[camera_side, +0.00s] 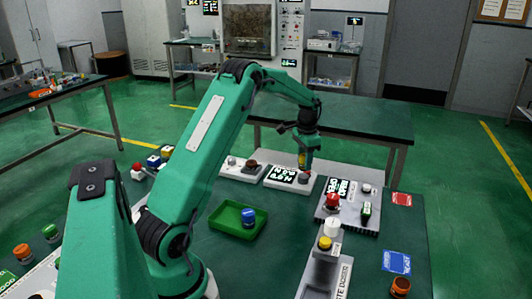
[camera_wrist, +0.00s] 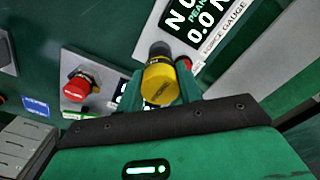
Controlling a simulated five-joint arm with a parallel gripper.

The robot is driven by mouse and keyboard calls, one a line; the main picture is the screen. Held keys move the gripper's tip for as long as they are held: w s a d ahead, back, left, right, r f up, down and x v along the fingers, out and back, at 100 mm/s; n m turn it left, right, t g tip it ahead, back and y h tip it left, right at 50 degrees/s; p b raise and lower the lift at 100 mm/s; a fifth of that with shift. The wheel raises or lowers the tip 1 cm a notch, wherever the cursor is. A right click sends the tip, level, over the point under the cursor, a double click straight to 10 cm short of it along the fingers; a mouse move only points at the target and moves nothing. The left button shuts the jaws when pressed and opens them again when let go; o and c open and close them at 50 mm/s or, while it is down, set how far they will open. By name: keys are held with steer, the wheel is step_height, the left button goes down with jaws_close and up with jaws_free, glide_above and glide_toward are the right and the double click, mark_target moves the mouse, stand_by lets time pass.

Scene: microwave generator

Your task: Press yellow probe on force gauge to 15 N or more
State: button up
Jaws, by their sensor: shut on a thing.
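The yellow probe (camera_wrist: 160,84) is held between my gripper's green fingers (camera_wrist: 161,90) in the wrist view, its dark end pointing away from the hand. In the side view my gripper (camera_side: 306,152) is over the force gauge (camera_side: 278,179), with the yellow probe (camera_side: 302,160) small and partly hidden. The force gauge (camera_wrist: 204,38) shows in the wrist view with a lit display; 0.0 and PEAK can be read in part. A red part lies at the gauge's right end, close below the probe. I cannot tell whether the probe touches it.
A grey box with a red button (camera_side: 332,201) and lit display stands right of the gauge. A green tray (camera_side: 222,217) with a blue-topped piece lies in front. A yellow-topped piece (camera_side: 325,243), an orange piece (camera_side: 400,286) and red and blue cards are at the right.

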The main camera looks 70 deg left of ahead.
steer(key=shift+f, duration=0.95)
steer(key=shift+f, duration=1.15)
stand_by(3.3)
steer(key=shift+r, duration=3.65)
steer(key=shift+d+r, duration=0.1)
